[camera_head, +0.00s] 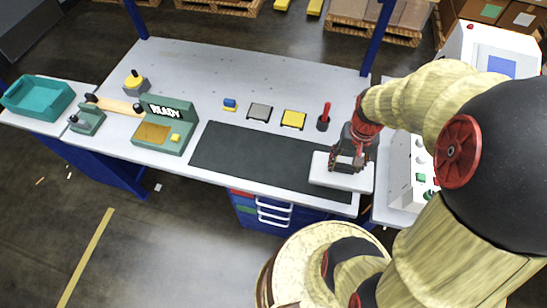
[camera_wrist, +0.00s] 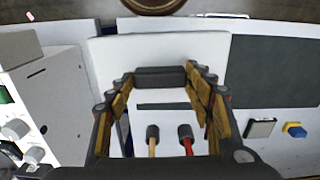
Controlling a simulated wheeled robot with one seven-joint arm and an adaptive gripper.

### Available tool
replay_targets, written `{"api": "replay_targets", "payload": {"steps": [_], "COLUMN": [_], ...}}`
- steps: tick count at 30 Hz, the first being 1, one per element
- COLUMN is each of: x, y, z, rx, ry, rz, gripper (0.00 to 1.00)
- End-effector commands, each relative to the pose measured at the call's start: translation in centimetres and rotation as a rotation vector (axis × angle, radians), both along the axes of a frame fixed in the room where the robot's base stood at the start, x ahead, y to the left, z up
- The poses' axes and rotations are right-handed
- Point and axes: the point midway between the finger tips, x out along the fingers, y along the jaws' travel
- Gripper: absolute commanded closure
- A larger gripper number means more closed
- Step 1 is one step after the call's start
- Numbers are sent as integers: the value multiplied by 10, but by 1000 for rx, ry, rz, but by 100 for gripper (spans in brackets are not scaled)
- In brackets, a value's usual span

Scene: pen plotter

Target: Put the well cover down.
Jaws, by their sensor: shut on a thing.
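The well cover appears to be the white slab (camera_head: 342,182) at the right end of the dark mat (camera_head: 255,158). In the wrist view the white slab (camera_wrist: 110,58) fills the upper middle, with a dark handle (camera_wrist: 160,77) between my fingers. My gripper (camera_head: 347,163) is directly above the slab, shut on it at the handle. It also shows in the wrist view (camera_wrist: 160,85). The slab looks level and overlaps the mat's right end. I cannot tell whether it touches the surface. The well itself is not clearly visible.
A red-handled pen stands in a black holder (camera_head: 323,122) behind the slab. A yellow pad (camera_head: 293,119), a grey pad (camera_head: 259,112) and a green READY station (camera_head: 165,125) are farther left. A white control box (camera_head: 408,175) stands close on the right. The mat's left part is clear.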

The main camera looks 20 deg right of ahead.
Motion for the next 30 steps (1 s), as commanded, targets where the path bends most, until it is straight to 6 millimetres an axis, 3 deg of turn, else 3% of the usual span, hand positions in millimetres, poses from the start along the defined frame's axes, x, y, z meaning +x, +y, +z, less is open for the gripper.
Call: {"api": "replay_targets", "payload": {"steps": [3, 7, 19, 24, 30], "x": [-14, -10, 73, 94, 107], "y": [-2, 0, 25, 31, 34], "z": [1, -4, -44, -74, -88], "rx": [-1, 0, 1, 1, 0], "ry": [-2, 1, 2, 3, 0], "rz": [-32, -38, -35, -38, -40], "gripper": [89, 89, 89, 89, 89]}}
